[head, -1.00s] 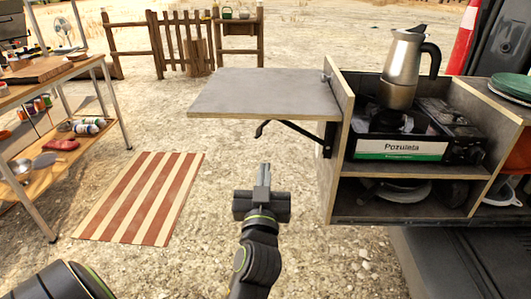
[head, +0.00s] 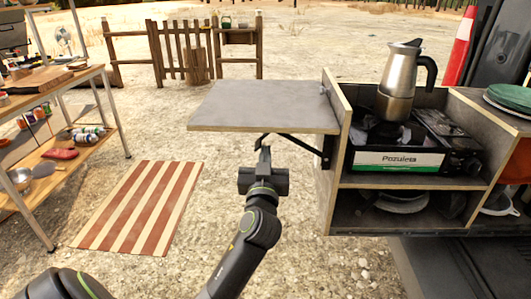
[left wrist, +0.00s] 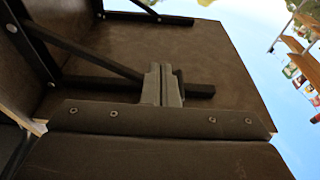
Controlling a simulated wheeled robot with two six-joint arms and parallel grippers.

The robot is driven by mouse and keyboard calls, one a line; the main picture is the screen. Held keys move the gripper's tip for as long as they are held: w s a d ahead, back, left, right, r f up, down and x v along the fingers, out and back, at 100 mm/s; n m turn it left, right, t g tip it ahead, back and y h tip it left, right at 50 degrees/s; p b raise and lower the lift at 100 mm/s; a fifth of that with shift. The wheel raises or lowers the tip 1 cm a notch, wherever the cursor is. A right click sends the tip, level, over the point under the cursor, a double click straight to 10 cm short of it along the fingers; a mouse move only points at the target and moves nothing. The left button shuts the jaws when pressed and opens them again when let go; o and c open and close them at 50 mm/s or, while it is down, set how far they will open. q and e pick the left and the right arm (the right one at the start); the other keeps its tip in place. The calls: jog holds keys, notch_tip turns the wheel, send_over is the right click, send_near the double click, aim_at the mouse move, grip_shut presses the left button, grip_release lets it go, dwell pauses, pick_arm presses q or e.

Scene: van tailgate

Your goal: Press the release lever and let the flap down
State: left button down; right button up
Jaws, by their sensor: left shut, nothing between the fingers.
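The grey flap (head: 262,107) stands out level from the left side of the van's wooden kitchen box. A black folding bracket (head: 298,144) braces it from below, and the dark release lever (head: 262,137) sticks out at its left end. My left gripper (head: 264,157) is shut and empty, just under the flap with its fingertips at the lever. In the left wrist view the flap's underside (left wrist: 200,55) fills the upper part. The shut fingers (left wrist: 162,85) overlap the dark bar there; I cannot tell whether they touch it. My right gripper is not in view.
The kitchen box (head: 335,205) holds a stove (head: 400,150) with a moka pot (head: 400,75) on it. A striped mat (head: 140,207) lies on the gravel at left, near a wooden work table (head: 70,80). The ground below the flap is open.

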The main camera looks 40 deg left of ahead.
pick_arm(q)
jog(key=shift+w+a+r, duration=0.1)
jog(key=shift+w+a, duration=0.15)
jog(key=shift+w, duration=0.05)
